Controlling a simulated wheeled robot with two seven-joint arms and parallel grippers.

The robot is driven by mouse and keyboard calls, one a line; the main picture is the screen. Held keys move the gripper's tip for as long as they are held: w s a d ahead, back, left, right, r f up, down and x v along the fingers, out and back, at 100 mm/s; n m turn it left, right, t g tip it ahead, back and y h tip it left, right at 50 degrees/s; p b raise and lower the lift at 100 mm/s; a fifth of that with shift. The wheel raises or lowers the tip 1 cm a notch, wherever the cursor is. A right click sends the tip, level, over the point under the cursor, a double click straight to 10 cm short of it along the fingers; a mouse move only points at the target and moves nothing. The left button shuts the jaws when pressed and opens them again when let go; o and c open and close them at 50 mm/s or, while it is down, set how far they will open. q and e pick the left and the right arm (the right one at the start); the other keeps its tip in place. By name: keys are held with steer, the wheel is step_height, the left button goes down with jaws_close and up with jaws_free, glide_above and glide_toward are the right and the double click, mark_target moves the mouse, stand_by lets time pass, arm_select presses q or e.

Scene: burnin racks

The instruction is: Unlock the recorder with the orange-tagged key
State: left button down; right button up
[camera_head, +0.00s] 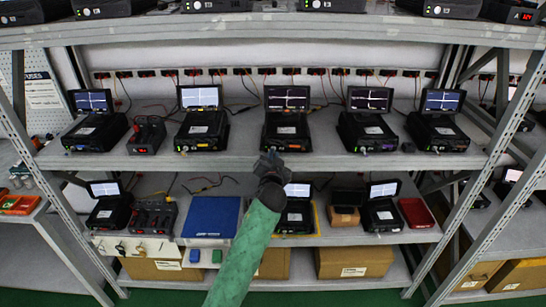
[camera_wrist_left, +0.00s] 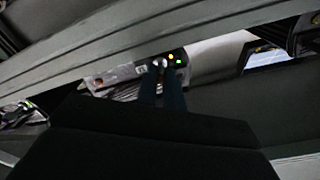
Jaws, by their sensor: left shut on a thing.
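My left gripper (camera_head: 270,163) reaches up on its green-sleeved arm to the front edge of the middle shelf, just below the middle recorder (camera_head: 287,131). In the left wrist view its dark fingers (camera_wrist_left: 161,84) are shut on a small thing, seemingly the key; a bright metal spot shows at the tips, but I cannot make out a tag. Behind the tips is a device panel (camera_wrist_left: 118,75) with an orange and a green light. Contact with the panel cannot be told. My right gripper is not in view.
Several other recorders with lit screens stand along the middle shelf (camera_head: 235,161). A white strip (camera_head: 150,246) with small hardware fronts that shelf.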

arm_select(q)
steer(key=m, duration=0.3)
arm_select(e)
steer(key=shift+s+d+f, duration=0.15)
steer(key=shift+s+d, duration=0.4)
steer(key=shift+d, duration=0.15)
arm_select(q)
steer(key=shift+r, duration=0.1)
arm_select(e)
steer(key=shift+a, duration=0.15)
